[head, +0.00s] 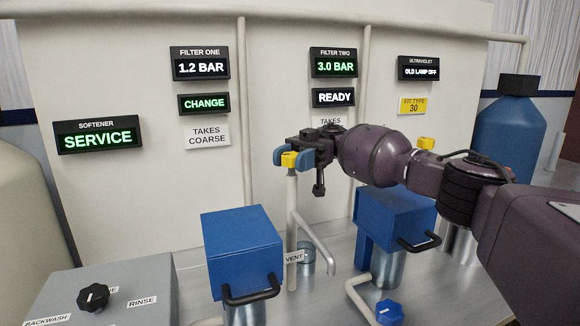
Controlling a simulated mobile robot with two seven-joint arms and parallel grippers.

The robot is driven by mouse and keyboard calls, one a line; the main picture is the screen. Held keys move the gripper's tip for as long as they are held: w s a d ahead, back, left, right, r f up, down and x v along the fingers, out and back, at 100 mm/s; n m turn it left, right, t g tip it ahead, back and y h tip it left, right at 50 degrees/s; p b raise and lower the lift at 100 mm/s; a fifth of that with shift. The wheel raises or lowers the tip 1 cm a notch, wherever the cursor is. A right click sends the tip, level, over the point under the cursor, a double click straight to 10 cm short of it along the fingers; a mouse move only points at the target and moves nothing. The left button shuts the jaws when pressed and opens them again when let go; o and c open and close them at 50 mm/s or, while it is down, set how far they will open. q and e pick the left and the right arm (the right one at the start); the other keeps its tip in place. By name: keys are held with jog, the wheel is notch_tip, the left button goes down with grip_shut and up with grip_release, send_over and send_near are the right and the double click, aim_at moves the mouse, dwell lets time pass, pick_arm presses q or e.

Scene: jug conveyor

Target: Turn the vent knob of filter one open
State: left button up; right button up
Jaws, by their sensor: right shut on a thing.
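The knob sits on top of a thin upright pipe (292,205) beside the blue filter head (240,250) below the FILTER ONE displays. The fingers hide much of the knob, so I cannot tell its turn angle. A VENT label (293,257) is low on the pipe. The filter one displays (200,66) read 1.2 BAR and CHANGE. My left gripper is not in view.
A second blue filter head (396,217) with a black handle stands to the right, partly behind my arm. Another yellow knob (426,143) shows behind the arm. A blue knob (389,312) is at the front. A grey box (135,285) with a black dial is front left.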

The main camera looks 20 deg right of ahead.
jog(key=shift+r, duration=0.15)
dwell(0.3)
jog(key=o, duration=0.9)
